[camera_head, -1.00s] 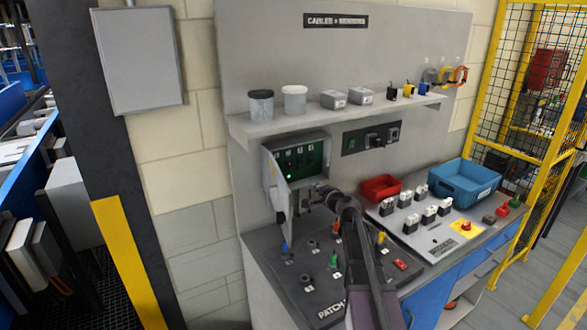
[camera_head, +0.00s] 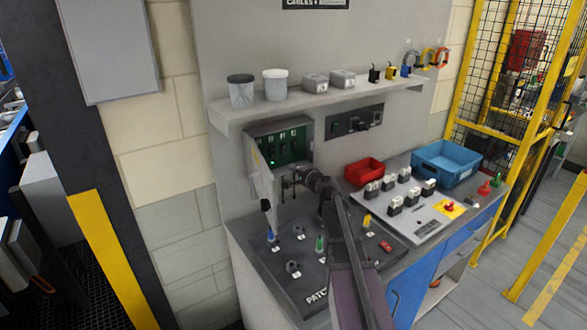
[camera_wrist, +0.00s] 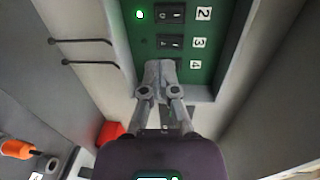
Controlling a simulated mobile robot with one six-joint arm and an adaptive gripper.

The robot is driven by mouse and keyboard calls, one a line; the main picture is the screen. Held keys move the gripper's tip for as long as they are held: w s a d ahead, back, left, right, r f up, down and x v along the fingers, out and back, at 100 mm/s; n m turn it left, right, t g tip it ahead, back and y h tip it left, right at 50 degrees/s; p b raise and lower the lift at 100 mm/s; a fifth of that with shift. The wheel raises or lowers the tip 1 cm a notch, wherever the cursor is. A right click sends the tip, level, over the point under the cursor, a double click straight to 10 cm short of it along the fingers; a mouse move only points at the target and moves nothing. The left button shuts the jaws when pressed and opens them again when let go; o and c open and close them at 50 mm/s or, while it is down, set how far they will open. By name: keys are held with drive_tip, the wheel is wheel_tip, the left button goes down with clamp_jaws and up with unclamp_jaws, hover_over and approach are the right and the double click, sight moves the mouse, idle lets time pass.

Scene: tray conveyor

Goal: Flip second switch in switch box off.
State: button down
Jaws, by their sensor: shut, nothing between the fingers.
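The switch box (camera_head: 280,128) is on the back panel under the shelf, its grey door (camera_head: 262,178) swung open to the left. In the wrist view its green panel (camera_wrist: 202,75) shows black rocker switches labelled 2, 3 and 4. The second switch (camera_wrist: 170,13) is at the top, with a lit green light (camera_wrist: 140,14) beside it. The third switch (camera_wrist: 170,42) is below it. My gripper (camera_wrist: 160,68) is shut and empty, its tips in front of the fourth row and covering that switch. I cannot tell whether they touch the panel. In the head view my gripper (camera_head: 288,183) is just below the box.
A shelf (camera_head: 320,102) with jars and small boxes juts out above the switch box. Below is a dark patch board (camera_head: 300,262) with coloured plugs. A red bin (camera_head: 365,171) and a blue bin (camera_head: 446,160) stand to the right. A red object (camera_wrist: 110,132) shows in the wrist view.

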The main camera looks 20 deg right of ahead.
sight(273, 157)
drive_tip(key=b+x, duration=0.1)
drive_tip(key=x, duration=1.1)
drive_tip(key=shift+w+a, duration=0.15)
drive_tip(key=shift+w, duration=0.15)
drive_tip(key=shift+w+f+b, duration=0.1)
drive_tip(key=shift+w+b, duration=0.15)
drive_tip(key=shift+b, duration=0.1)
drive_tip(key=shift+s, duration=0.1)
drive_tip(key=s+d+b, duration=0.1)
drive_tip(key=s, duration=0.5)
drive_tip(key=s+d+f, duration=0.1)
drive_tip(key=s+d, duration=0.1)
drive_tip(key=s, duration=0.5)
drive_tip(key=shift+s+d+f+b, duration=0.15)
drive_tip(key=shift+d+f+b, duration=0.15)
drive_tip(key=shift+f+b, duration=0.05)
